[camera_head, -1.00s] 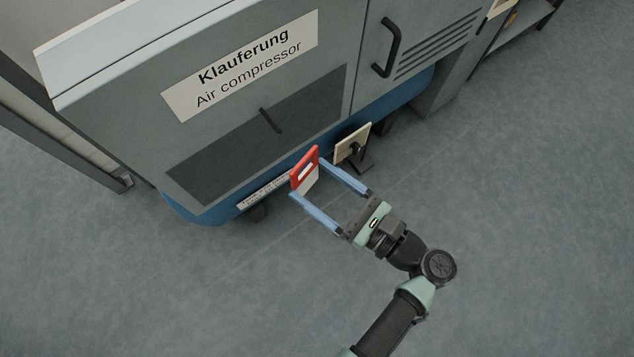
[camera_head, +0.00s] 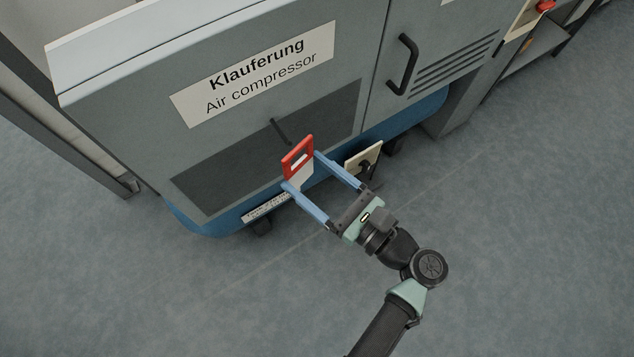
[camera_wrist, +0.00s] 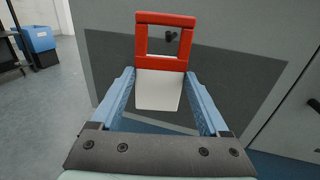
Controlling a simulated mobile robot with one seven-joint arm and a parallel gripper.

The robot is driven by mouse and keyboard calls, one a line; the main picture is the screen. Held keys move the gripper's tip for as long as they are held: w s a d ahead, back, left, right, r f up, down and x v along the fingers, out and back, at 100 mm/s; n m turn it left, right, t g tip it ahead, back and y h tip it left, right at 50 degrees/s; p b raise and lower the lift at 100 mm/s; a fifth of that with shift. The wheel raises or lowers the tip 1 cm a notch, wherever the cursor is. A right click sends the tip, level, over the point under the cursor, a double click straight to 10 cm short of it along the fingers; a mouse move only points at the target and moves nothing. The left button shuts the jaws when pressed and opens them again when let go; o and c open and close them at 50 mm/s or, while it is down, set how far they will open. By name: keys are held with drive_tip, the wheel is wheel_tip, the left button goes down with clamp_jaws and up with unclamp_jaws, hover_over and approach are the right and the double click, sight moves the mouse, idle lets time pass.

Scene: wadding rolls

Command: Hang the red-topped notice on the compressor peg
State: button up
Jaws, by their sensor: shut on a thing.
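The red-topped notice (camera_head: 297,160) has a red upper part with a rectangular opening and a white lower part. My gripper (camera_head: 301,172) is shut on its sides, one blue finger at each edge, and holds it roughly upright in front of the compressor (camera_head: 240,150). The wrist view also shows the notice (camera_wrist: 165,66) between the fingers (camera_wrist: 160,92). The dark peg (camera_head: 279,131) sticks out of the dark panel, above and slightly left of the notice in the head view. In the wrist view the peg (camera_wrist: 171,36) shows through the notice's opening. The notice appears apart from the peg.
A cream board (camera_head: 360,156) on a dark stand is on the floor right of the notice, close to my right finger. A black door handle (camera_head: 403,64) juts from the cabinet. A blue bin (camera_wrist: 38,40) shows at far left in the wrist view.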

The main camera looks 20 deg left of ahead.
sight(307, 168)
drive_tip(key=shift+w+a+f+b, duration=0.15)
drive_tip(key=shift+w+a+b, duration=0.45)
drive_tip(key=shift+a, duration=0.25)
drive_tip(key=shift+w+a+f+b, duration=0.1)
drive_tip(key=shift+w+a+b, duration=0.35)
drive_tip(key=shift+w+a, duration=0.3)
drive_tip(key=shift+w+a+f, duration=0.2)
drive_tip(key=shift+a+f, duration=0.1)
drive_tip(key=shift+a, duration=0.15)
drive_tip(key=shift+f, duration=0.1)
drive_tip(key=o, duration=1.3)
drive_tip(key=shift+o, duration=0.2)
drive_tip(key=p+v, duration=0.2)
drive_tip(key=v, duration=1.1)
